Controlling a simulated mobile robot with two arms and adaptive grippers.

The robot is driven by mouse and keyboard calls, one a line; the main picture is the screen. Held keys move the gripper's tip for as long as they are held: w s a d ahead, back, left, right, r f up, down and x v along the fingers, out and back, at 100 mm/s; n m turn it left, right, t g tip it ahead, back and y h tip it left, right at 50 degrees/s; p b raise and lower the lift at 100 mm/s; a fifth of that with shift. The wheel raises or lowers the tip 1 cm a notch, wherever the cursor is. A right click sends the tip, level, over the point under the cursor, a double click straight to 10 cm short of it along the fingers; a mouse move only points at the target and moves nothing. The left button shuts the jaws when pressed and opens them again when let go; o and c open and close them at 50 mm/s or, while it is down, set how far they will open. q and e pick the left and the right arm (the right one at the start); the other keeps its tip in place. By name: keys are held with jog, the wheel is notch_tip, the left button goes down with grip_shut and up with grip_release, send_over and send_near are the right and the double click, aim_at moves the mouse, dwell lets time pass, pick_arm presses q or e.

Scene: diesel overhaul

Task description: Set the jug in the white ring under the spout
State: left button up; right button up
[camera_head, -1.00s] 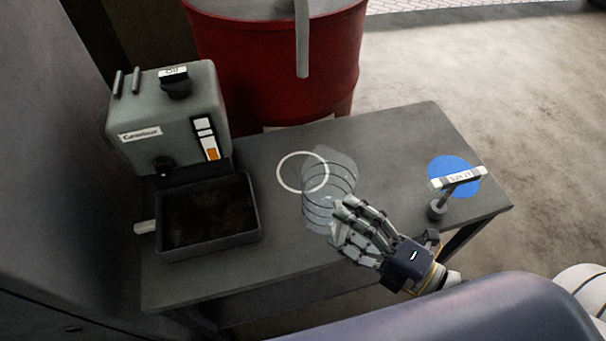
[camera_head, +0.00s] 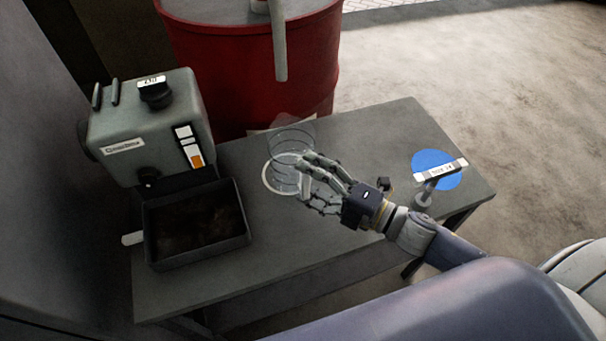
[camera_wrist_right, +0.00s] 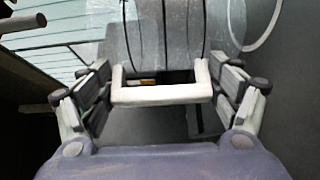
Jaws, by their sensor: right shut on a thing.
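The jug (camera_head: 291,142) is clear with dark bands and stands over the white ring (camera_head: 265,181) on the table. I cannot tell whether its base touches the table. The ring's left and front edge shows past the jug. My right gripper (camera_head: 308,178) is at the jug's right side, shut on its handle. In the right wrist view, the pale handle (camera_wrist_right: 160,96) lies between the fingers, the jug body (camera_wrist_right: 180,35) is beyond it, and part of the ring shows at upper right. The spout (camera_head: 280,45) is a grey pipe hanging behind the jug in the head view. My left gripper is out of view.
A grey machine (camera_head: 150,125) with a dark open tray (camera_head: 195,258) stands at the table's left. A blue disc (camera_head: 436,158) with a labelled T-handled tool (camera_head: 440,172) is at the right. A red drum (camera_head: 235,75) stands behind. The table's (camera_head: 375,135) middle right is bare.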

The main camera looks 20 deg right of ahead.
jog(key=shift+w+a, duration=0.1)
jog(key=shift+w, duration=1.65)
notch_tip(320, 180, down, 4)
jog(key=shift+r, duration=0.25)
jog(key=shift+f, duration=0.2)
jog(key=o, duration=1.5)
jog(key=b+v, duration=0.1)
jog(key=v, duration=1.1)
jog(key=shift+r, duration=0.1)
